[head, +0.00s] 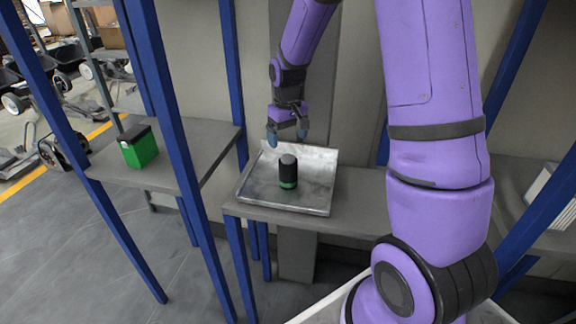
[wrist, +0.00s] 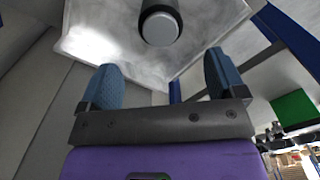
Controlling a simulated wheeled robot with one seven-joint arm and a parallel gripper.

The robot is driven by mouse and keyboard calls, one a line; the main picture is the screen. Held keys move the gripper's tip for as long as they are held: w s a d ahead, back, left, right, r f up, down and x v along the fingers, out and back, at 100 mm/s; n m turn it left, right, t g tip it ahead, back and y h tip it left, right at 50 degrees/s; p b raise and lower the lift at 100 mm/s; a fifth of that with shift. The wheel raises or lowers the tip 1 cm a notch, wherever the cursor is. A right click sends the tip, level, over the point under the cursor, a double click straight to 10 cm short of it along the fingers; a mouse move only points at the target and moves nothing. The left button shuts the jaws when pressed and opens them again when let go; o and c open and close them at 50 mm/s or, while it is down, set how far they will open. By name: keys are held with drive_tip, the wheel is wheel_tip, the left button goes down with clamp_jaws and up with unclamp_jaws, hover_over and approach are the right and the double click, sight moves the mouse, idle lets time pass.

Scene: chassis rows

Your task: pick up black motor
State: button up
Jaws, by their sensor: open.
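The black motor (head: 288,170) stands upright in a shallow metal tray (head: 312,200) on a grey shelf; it has a green band near its base. In the wrist view the motor (wrist: 160,24) shows at the top, beyond the fingertips, with its round grey end facing the camera. My gripper (head: 287,133) is open and empty, above and behind the motor near the tray's back edge. Its two blue fingers (wrist: 162,80) are apart, with nothing between them. The tray also shows in the wrist view (wrist: 95,45).
A green box with a black top (head: 139,146) stands on the shelf to the left. Blue posts (head: 172,110) rise in front of and between the shelves. A grey wall is close behind the tray. White items (head: 553,195) lie on a shelf at the right.

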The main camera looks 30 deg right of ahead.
sight(288, 157)
wheel_tip(288, 157, down, 10)
drive_tip(key=shift+s+a+f, duration=0.1)
drive_tip(key=shift+s+f, duration=0.05)
drive_tip(key=shift+f, duration=0.05)
idle(0.4)
drive_tip(key=c, duration=1.6)
drive_tip(key=shift+r, duration=0.1)
